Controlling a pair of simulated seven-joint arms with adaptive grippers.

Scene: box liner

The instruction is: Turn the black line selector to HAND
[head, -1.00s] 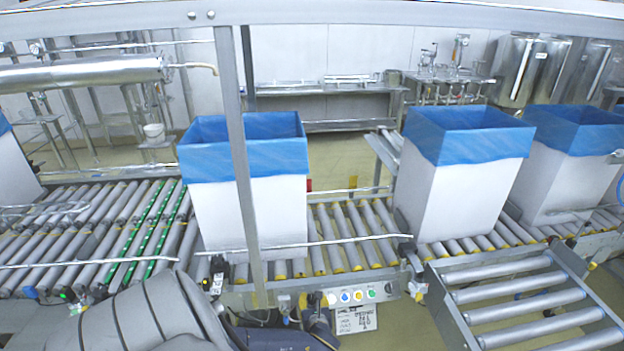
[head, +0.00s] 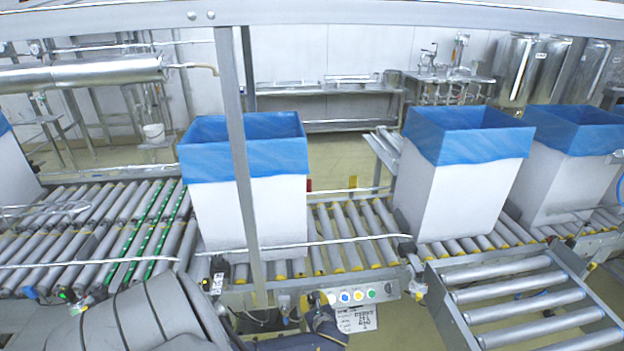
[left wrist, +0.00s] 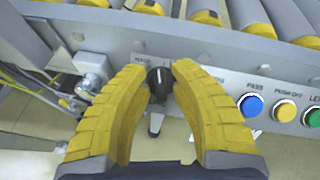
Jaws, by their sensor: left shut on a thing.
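The black line selector (left wrist: 158,77) is a small round knob with a pale pointer mark, on the grey control panel (left wrist: 215,60) in the left wrist view. The mark stands roughly upright. Small lettering beside it is too small to read. My left gripper (left wrist: 159,70) has its yellow ribbed fingers on either side of the knob, shut on it. In the head view my left gripper (head: 318,302) is at the panel's left part, and the knob is hidden there. My right gripper is not in view.
Blue (left wrist: 251,104), yellow (left wrist: 285,110) and green (left wrist: 314,116) buttons sit right of the knob. Above the panel is the roller conveyor (head: 350,235) with white boxes (head: 250,215) lined in blue. A grey post (head: 240,150) stands in front. A label plate (head: 357,319) hangs below.

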